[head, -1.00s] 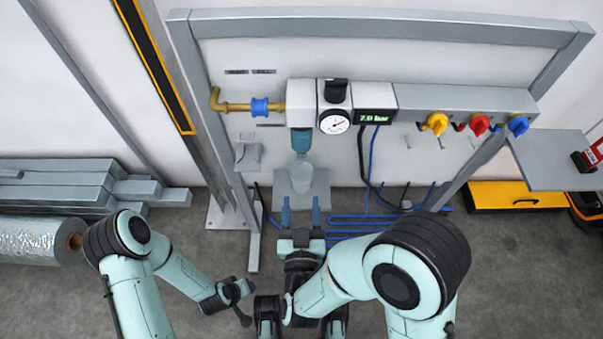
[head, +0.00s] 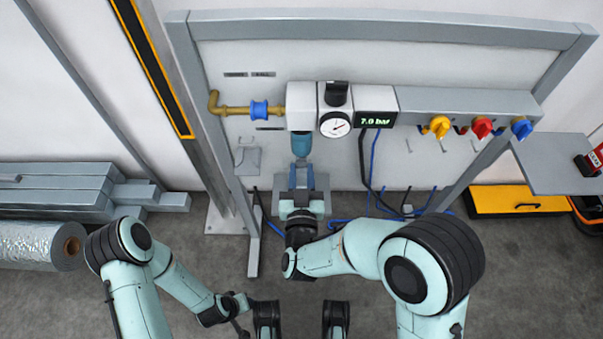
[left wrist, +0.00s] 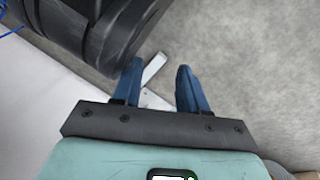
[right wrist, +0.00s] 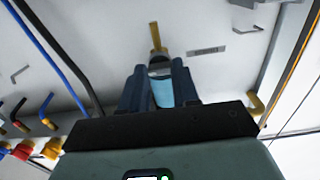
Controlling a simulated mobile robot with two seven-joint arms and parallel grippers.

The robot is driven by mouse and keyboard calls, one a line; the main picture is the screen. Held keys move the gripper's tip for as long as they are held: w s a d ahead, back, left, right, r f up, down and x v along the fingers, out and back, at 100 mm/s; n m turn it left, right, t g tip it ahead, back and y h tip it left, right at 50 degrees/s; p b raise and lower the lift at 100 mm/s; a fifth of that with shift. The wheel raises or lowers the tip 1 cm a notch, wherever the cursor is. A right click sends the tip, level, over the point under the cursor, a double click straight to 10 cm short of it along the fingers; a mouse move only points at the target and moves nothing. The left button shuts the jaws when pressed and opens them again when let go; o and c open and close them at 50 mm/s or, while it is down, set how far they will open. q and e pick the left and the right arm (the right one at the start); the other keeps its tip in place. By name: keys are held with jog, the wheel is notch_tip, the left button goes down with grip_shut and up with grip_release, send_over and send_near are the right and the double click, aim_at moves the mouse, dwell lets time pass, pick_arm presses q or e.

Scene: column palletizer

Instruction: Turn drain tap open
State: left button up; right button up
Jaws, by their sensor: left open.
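A teal filter bowl (head: 302,144) hangs below the grey-white unit on the panel.
A round gauge (head: 335,125) and a display (head: 375,121) reading 7.0 bar are on the panel. Yellow (head: 440,126), red (head: 481,127) and blue (head: 521,129) valve handles are at the right. A brass pipe (head: 233,110) with a blue handle is at the left.

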grip_shut()
pick_arm(q)
jog(key=shift+s+f, duration=0.1)
jog(key=shift+f, duration=0.05)
